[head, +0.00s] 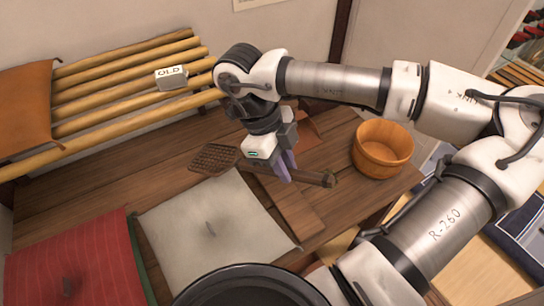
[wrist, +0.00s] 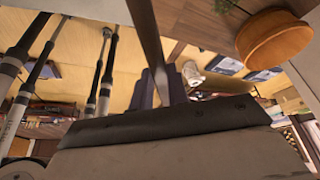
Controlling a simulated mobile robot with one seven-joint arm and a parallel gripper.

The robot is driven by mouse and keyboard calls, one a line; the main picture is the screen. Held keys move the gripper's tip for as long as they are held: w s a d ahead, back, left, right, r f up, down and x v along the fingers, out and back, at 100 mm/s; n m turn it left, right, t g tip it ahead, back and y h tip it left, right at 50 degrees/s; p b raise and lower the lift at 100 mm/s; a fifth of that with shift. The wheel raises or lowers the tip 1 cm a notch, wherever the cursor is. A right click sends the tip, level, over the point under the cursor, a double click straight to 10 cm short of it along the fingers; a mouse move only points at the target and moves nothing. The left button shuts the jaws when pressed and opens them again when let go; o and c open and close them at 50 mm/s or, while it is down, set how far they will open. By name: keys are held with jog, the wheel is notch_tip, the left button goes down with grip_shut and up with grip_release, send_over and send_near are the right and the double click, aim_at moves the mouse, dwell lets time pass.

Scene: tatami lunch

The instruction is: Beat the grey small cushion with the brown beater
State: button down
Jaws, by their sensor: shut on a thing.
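The brown beater (head: 213,158) has a flat woven paddle at the left and a straight handle ending in a knob at the right. My gripper (head: 287,172) is shut on its handle, with the paddle above the back edge of the grey small cushion (head: 190,222). I cannot tell whether the paddle touches it. The cushion lies flat on the wooden bench, with a darker spot near its middle. In the wrist view the fingers of my gripper (wrist: 163,88) show beside a dark bar, probably the handle (wrist: 147,35); the cushion is not visible there.
A red striped cushion (head: 80,260) lies left of the grey one. An orange cushion (head: 25,105) drapes over bamboo poles (head: 125,75) holding a white box marked OLD (head: 171,78). A wooden tub (head: 382,148) stands right of the beater. A dark round shape covers the bottom middle.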

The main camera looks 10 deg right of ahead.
notch_tip(320, 180, down, 9)
jog(key=b, duration=0.9)
notch_tip(320, 180, up, 10)
jog(key=p, duration=0.6)
jog(key=shift+f, duration=0.4)
notch_tip(320, 180, down, 9)
jog(key=b, duration=0.9)
notch_tip(320, 180, up, 9)
jog(key=p, duration=0.6)
jog(key=shift+r+p, duration=0.2)
jog(key=shift+p, duration=0.1)
jog(key=shift+f, duration=0.2)
